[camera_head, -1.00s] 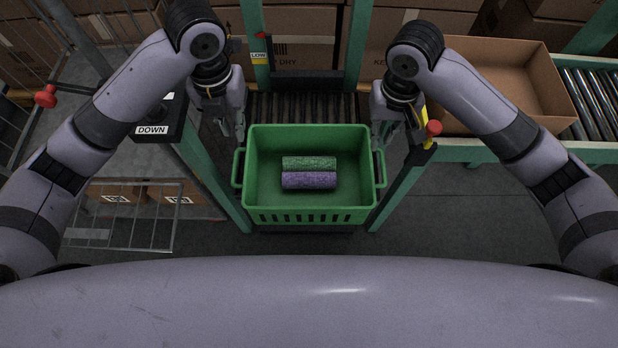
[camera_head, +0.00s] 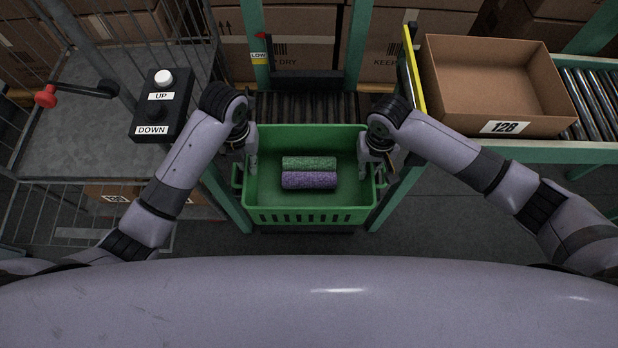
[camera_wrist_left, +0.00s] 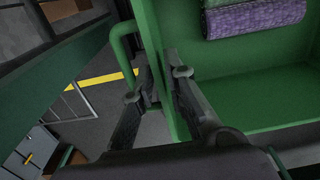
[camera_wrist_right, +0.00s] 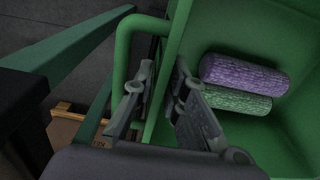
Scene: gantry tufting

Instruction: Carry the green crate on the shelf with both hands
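The green crate (camera_head: 275,217) sits level in the head view, on the roller shelf (camera_head: 300,106). A green roll (camera_head: 309,162) and a purple roll (camera_head: 309,180) lie side by side inside it. My left gripper (camera_head: 244,168) is at the crate's left side; in the left wrist view its open fingers (camera_wrist_left: 160,88) straddle the side wall, one inside and one outside near the handle (camera_wrist_left: 119,50). My right gripper (camera_head: 376,168) is at the right side; in the right wrist view its open fingers (camera_wrist_right: 157,90) straddle that wall beside the handle (camera_wrist_right: 120,55), with gaps visible.
Green posts (camera_head: 228,198) flank the crate closely. A control box (camera_head: 163,105) with UP and DOWN labels stands left, near a wire cage cart. Stacked cartons stand behind.

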